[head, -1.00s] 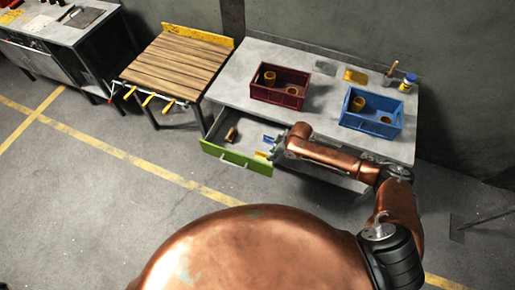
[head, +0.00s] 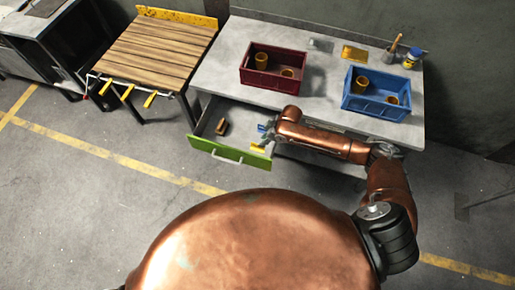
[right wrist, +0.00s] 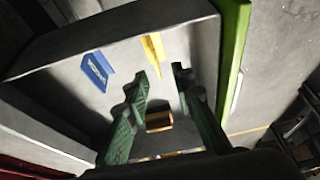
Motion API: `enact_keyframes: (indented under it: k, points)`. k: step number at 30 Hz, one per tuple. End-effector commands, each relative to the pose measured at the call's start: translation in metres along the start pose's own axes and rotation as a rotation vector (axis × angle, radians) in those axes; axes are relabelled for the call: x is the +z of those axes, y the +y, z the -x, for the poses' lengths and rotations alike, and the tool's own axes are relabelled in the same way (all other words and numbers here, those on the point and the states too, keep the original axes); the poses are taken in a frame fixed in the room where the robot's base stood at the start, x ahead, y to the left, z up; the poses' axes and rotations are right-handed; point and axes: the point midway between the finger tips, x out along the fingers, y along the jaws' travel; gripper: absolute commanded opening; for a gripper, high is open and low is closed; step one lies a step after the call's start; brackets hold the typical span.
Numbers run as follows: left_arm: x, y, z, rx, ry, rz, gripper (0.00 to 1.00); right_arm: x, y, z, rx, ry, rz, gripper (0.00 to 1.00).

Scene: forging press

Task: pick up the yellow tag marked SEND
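The yellow tag (head: 257,147) lies in the open drawer near its front right side. In the right wrist view the yellow tag (right wrist: 153,48) is a narrow strip just beyond the fingertips; I cannot read its marking. My right gripper (right wrist: 159,72) is open, its green fingers apart with nothing held between the tips. In the head view my right gripper (head: 268,132) hangs over the right part of the drawer, and the arm hides some of it. My left gripper is in neither view.
The green-fronted drawer (head: 228,151) also holds a blue tag (right wrist: 97,70) and a brown block (right wrist: 158,121). Above it, the bench carries a red crate (head: 273,78) and a blue crate (head: 375,102). A slatted table (head: 155,52) stands at the left.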

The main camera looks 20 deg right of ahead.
Motion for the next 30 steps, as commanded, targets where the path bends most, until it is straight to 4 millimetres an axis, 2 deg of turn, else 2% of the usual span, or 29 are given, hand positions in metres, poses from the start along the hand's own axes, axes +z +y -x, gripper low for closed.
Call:
enact_keyframes:
  k: [1,10,20,30]
  points:
    - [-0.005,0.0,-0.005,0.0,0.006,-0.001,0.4,0.002,0.0,-0.007,-0.001,0.0,0.0,0.23]
    - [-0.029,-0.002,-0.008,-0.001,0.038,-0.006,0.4,0.0,0.002,-0.034,0.0,0.001,-0.002,0.23]
    - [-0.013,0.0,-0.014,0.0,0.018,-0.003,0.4,-0.001,0.009,-0.077,0.0,0.0,-0.003,0.23]
    - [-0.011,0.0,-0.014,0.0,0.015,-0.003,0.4,0.0,0.009,-0.081,0.001,0.0,-0.003,0.21]
